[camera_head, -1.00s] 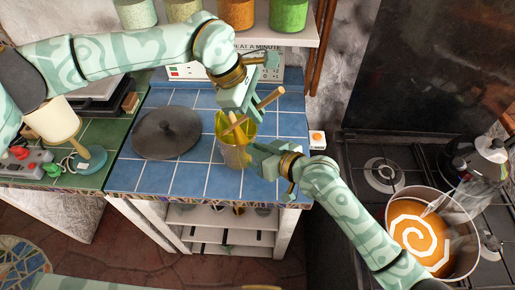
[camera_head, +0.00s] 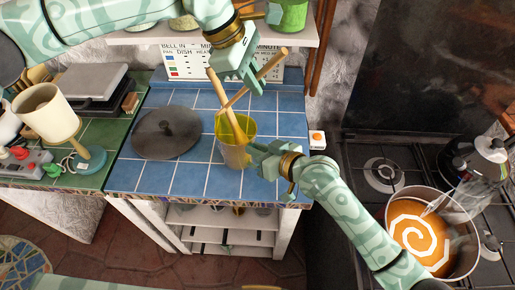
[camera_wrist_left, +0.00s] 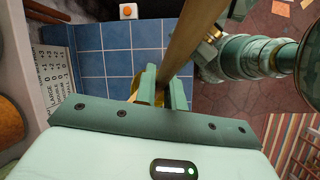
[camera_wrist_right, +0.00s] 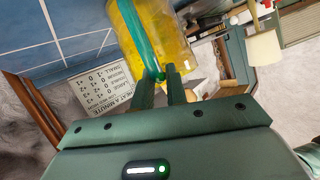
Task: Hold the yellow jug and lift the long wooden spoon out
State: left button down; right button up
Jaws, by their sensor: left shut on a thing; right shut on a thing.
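The yellow jug (camera_head: 232,152) stands on the blue tiled counter. My right gripper (camera_head: 254,156) is shut on its right side; the right wrist view shows the fingertips at a teal strip on the yellow jug (camera_wrist_right: 168,32). My left gripper (camera_head: 256,84) is above the jug, shut on a long wooden spoon (camera_head: 273,64). This spoon slants down to the left and its lower end is near the jug's rim; I cannot tell whether it is inside. A second wooden stick (camera_head: 222,98) leans left with its lower part in the jug.
A dark round lid (camera_head: 166,132) lies left of the jug on the tiles. A panel with printed text (camera_head: 190,62) stands behind. At the right, a pot of orange soup (camera_head: 425,262) sits on the stove. A cream lamp (camera_head: 48,112) stands at the left.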

jog(key=o, duration=0.9)
jog(key=shift+c, duration=0.2)
jog(key=v, duration=1.2)
